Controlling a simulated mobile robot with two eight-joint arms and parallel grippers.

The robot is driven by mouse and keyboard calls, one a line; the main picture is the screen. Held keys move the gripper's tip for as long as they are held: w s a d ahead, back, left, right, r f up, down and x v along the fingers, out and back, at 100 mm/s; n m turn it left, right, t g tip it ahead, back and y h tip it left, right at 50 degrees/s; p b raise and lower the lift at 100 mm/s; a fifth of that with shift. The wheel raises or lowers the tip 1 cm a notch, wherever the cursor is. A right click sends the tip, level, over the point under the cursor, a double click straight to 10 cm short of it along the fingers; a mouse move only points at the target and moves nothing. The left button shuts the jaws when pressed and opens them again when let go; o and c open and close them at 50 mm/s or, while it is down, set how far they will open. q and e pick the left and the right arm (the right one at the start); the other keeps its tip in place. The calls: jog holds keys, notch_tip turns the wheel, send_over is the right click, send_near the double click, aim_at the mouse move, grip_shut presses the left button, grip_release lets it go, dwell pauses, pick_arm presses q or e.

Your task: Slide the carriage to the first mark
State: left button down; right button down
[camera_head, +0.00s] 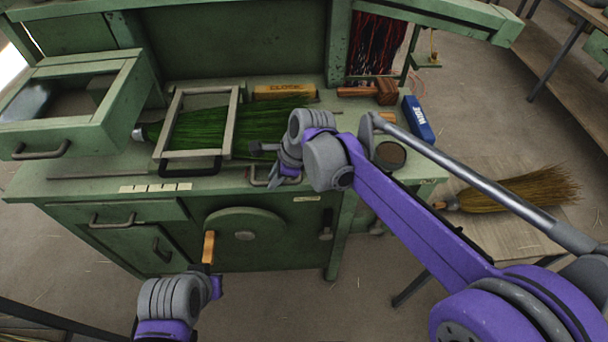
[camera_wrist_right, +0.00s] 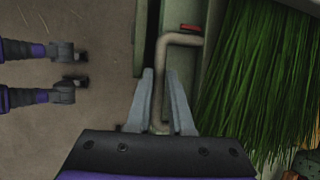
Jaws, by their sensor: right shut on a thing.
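A pale rectangular frame (camera_head: 234,125) with a dark front handle lies over green bristles (camera_head: 200,130) on the green bench. A grey bent handle (camera_head: 262,182) sticks out at the bench's front edge, right of the frame; I cannot tell whether it belongs to the carriage. My right gripper (camera_head: 268,165) is at this handle. In the right wrist view its fingers (camera_wrist_right: 161,105) are on both sides of the handle (camera_wrist_right: 160,85), shut on it. White labels with dark marks (camera_head: 155,187) sit on the front edge. My left gripper (camera_head: 208,270) is by a wooden crank handle (camera_head: 209,246); its fingers are unclear.
An open drawer unit (camera_head: 125,105) stands at the left. A yellow block (camera_head: 285,91), a wooden block (camera_head: 386,91), a blue box (camera_head: 418,120) and a round tin (camera_head: 390,155) are on the bench. A finished broom (camera_head: 520,190) lies on a side table at the right.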

jog(key=a+p, duration=0.1)
jog(key=a, duration=1.7)
jog(key=shift+a, duration=0.3)
jog(key=c, duration=0.8)
grip_release()
jog(key=v, duration=1)
jog(key=shift+d+r, duration=0.15)
jog(key=shift+r, duration=0.2)
jog(key=shift+s, duration=0.1)
